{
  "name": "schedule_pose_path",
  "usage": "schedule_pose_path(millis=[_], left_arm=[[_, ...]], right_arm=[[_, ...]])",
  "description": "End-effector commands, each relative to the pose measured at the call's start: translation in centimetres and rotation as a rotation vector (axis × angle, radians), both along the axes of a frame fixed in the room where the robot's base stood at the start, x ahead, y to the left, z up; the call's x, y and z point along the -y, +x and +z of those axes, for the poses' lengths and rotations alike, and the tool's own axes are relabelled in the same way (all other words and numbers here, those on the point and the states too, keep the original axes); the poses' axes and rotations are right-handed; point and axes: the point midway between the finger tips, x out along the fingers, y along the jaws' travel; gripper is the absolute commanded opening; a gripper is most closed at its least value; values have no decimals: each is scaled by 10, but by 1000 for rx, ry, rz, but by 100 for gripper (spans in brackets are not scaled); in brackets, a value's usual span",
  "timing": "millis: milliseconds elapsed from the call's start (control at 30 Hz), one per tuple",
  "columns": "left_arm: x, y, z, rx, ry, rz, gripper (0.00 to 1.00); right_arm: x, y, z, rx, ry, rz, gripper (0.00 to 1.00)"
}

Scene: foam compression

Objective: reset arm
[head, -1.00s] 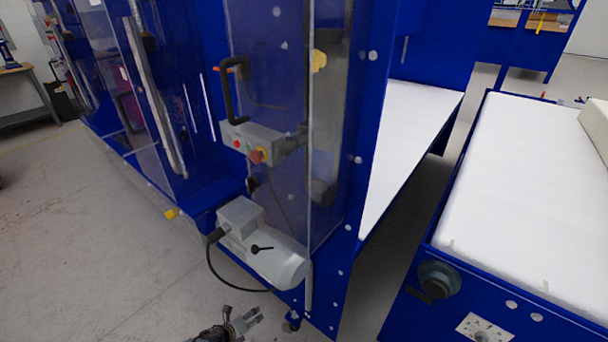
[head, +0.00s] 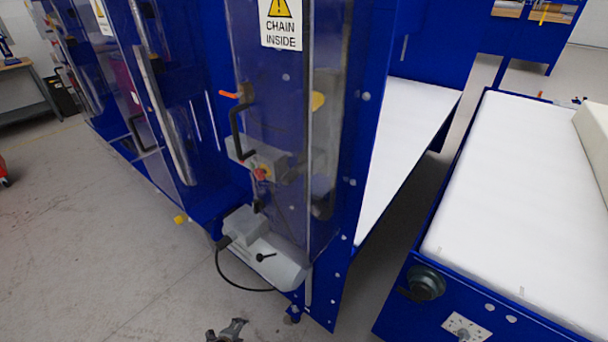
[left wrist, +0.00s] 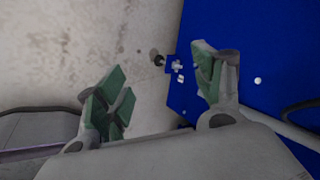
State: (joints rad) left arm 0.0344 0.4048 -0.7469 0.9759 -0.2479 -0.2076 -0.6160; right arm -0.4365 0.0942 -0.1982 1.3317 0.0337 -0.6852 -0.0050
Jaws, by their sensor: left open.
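My left gripper (head: 226,328) shows at the bottom edge of the head view, over the concrete floor and in front of the blue machine (head: 345,215). In the left wrist view my left gripper (left wrist: 160,85) has its two green-padded fingers spread apart, with nothing between them. Past the fingers are bare floor and a blue panel of the machine with bolts. The rest of my left arm is out of the head view. My right gripper does not show in either view.
A grey motor (head: 262,250) with a black cable juts from the machine's base. A white conveyor bed (head: 520,190) stands at the right, with a pale block (head: 592,140) on it.

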Motion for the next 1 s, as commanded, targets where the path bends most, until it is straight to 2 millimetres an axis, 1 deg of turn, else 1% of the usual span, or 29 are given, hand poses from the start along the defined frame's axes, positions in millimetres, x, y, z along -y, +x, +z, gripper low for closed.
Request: schedule_pose_path(millis=[33, 267, 567, 867, 1000], left_arm=[[-1, -9, 4, -20, -20, 42, 68], [-12, -46, 2, -99, -107, 243, 68], [-22, -106, 0, -205, -211, 512, 68], [-27, -179, 1, -311, -300, 794, 68], [-27, -217, 3, -360, -334, 928, 68]], right_arm=[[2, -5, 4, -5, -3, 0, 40], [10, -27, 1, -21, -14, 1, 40], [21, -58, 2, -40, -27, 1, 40], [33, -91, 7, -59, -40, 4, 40], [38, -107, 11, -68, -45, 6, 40]])
